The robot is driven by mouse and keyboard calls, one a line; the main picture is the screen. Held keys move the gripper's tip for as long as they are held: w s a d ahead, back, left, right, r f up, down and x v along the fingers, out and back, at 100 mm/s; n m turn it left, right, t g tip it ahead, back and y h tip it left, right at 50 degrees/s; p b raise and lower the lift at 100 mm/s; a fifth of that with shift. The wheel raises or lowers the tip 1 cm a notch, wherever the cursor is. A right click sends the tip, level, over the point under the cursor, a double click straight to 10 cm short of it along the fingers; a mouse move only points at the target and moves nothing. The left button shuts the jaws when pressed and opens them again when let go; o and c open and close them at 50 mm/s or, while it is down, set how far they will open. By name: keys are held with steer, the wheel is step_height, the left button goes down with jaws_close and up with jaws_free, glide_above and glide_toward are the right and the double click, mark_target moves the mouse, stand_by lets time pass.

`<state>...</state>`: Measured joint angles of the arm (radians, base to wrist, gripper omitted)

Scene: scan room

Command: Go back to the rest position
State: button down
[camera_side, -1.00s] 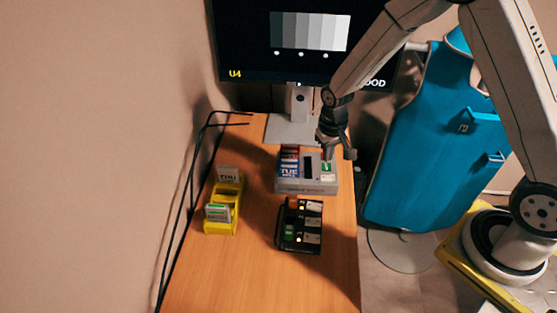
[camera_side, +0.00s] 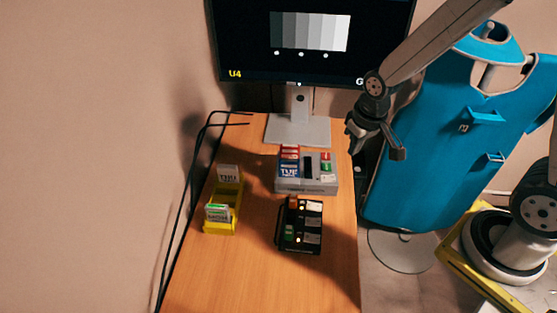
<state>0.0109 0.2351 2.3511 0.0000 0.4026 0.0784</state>
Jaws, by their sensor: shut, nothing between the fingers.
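My gripper (camera_side: 374,151) hangs in the air at the right edge of the desk, between the desk and the blue apron. It is shut and holds nothing. It is apart from the grey box (camera_side: 308,187), which stands on the desk to its left. The box holds a blue and red card marked TUE (camera_side: 289,163) and a card with green and red (camera_side: 326,163).
A yellow rack (camera_side: 222,224) with cards stands at the desk's left. A black device (camera_side: 300,228) with lit lamps sits at the front. A monitor (camera_side: 310,65) stands behind. A blue apron (camera_side: 425,170) hangs at the right. The desk's front (camera_side: 260,290) is bare.

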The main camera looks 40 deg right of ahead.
steer(key=shift+n+t, duration=0.4)
steer(key=shift+n, duration=0.1)
steer(key=s, duration=0.1)
steer(key=s+r, duration=0.1)
steer(key=s, duration=0.1)
steer(key=s+r, duration=0.1)
steer(key=s, duration=0.1)
steer(key=shift+s+a+r, duration=0.15)
steer(key=shift+a+r, duration=0.05)
